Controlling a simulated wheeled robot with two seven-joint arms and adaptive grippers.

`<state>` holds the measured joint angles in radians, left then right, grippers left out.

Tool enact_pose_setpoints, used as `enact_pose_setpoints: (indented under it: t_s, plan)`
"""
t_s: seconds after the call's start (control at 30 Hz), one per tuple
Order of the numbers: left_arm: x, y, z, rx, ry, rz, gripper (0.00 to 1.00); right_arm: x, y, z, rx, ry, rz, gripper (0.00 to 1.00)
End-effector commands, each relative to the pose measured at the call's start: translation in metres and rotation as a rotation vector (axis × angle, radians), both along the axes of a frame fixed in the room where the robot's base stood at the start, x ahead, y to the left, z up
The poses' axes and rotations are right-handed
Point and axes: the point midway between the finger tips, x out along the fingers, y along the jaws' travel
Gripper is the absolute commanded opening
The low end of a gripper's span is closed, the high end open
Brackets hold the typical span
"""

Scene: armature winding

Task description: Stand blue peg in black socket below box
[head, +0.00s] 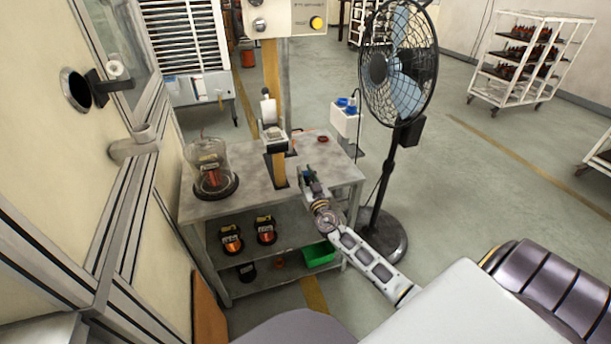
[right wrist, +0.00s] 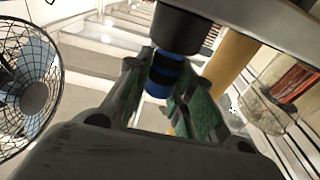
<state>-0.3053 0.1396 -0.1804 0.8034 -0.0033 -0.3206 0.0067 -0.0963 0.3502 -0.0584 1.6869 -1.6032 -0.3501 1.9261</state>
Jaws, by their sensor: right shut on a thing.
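In the head view my right gripper (head: 309,182) is at the front right of the grey workbench (head: 335,175). In the right wrist view its green-lined fingers (right wrist: 168,90) are shut on the blue peg (right wrist: 160,78), which has dark bands. A black cylinder (right wrist: 180,25), which looks like the socket, meets the peg's end in the picture. I cannot tell whether the peg is inside it or only lined up with it. A pale box with a yellow button (head: 290,20) is high on the post. My left gripper is out of view.
A glass jar with a copper coil (head: 212,175) stands on the bench's left. A white box with blue tops (head: 346,120) is at the back right. A standing fan (head: 398,65) is close on the right.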

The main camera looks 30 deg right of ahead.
Motion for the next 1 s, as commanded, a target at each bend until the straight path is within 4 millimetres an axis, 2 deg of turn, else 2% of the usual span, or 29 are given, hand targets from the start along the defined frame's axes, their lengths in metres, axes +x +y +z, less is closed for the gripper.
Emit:
enact_pose_setpoints:
  t_s: [0.97, 1.0]
  plan:
    - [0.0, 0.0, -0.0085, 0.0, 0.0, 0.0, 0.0, 0.0, -0.0001, -0.0058, 0.0, 0.0, 0.0, 0.04]
    - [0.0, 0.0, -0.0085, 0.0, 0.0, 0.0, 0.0, 0.0, 0.0, -0.0058, 0.0, 0.0, 0.0, 0.27]
